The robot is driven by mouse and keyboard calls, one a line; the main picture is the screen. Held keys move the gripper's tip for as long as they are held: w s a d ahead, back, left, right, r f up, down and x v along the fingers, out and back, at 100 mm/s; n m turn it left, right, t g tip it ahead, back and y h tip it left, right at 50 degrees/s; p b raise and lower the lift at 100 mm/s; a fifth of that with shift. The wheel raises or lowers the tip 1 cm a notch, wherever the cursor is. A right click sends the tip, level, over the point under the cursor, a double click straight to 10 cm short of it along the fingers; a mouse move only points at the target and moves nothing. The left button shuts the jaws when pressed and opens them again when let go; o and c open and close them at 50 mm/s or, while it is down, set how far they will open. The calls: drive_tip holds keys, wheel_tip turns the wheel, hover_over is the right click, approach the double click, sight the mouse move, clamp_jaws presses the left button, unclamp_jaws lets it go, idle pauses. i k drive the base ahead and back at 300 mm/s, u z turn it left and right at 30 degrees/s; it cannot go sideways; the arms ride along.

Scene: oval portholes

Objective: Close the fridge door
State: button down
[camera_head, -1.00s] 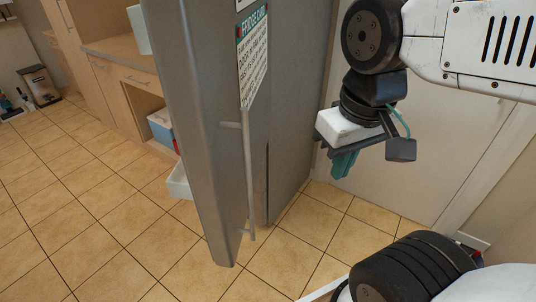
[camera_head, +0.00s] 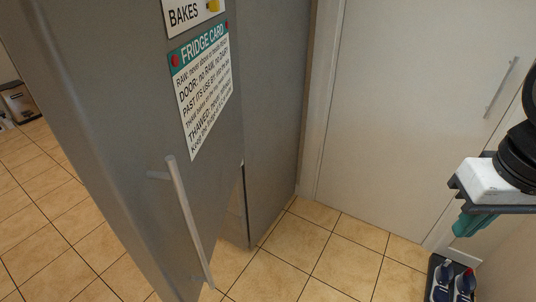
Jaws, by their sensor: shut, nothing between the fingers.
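The grey fridge door (camera_head: 110,130) fills the left of the view and stands open, swung out from the grey fridge body (camera_head: 275,110). A narrow dark gap shows between them low down. The door's outer face carries a long vertical bar handle (camera_head: 188,220), with a card headed "FRIDGE CARD" (camera_head: 203,85) above it. My gripper (camera_head: 470,225), with teal fingers below a white block-shaped part, is at the right edge. It is shut and empty, well to the right of the door and not touching it. The fridge's inside is hidden.
A pale door (camera_head: 410,110) with a bar handle (camera_head: 501,88) is behind, right of the fridge. Bottles stand in a dark tray (camera_head: 437,262) on the floor at lower right. Tiled floor (camera_head: 320,250) is clear between. A bin (camera_head: 20,103) is far left.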

sight(142, 99)
drive_tip(key=z, duration=0.25)
drive_tip(key=k, duration=1)
drive_tip(key=u, duration=1.1)
drive_tip(key=i, duration=0.5)
